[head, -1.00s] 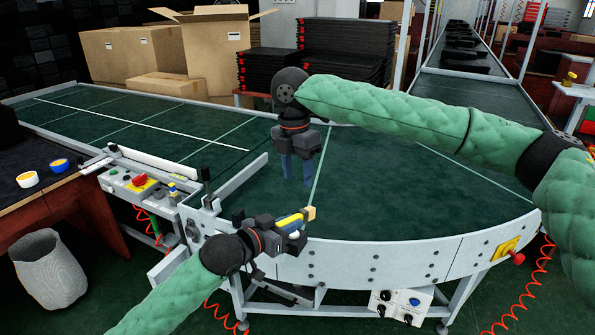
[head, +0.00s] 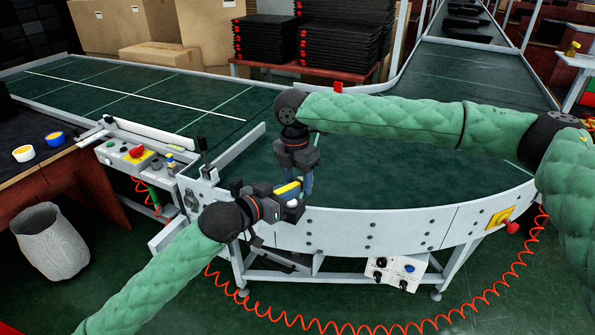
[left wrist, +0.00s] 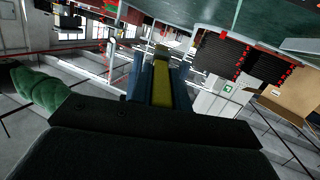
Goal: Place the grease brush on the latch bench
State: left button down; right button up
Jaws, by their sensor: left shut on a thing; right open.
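The grease brush has a yellow handle (head: 288,188). My left gripper (head: 291,195) is shut on it over the near edge of the curved conveyor. In the left wrist view, the yellow handle (left wrist: 161,88) lies between the blue fingers, with a tan end beyond them. My right gripper (head: 304,182) points down with its blue fingers just behind and beside the brush's far end. It is open, but the left gripper partly hides its fingertips, and I cannot tell whether they touch the brush. A dark-topped wooden bench (head: 40,128) stands at the left; nothing marks it as the latch bench.
The green curved conveyor (head: 400,175) is bare around the grippers. A control box with a red button (head: 135,152) stands between bench and belt. A grey bin (head: 48,240) stands on the floor. Cardboard boxes and black trays stand behind.

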jog(key=shift+f, duration=0.15)
jog(key=shift+c, duration=0.2)
grip_shut()
pick_arm(q)
jog(key=c, duration=1.3)
grip_release()
jog(key=shift+o, duration=0.2)
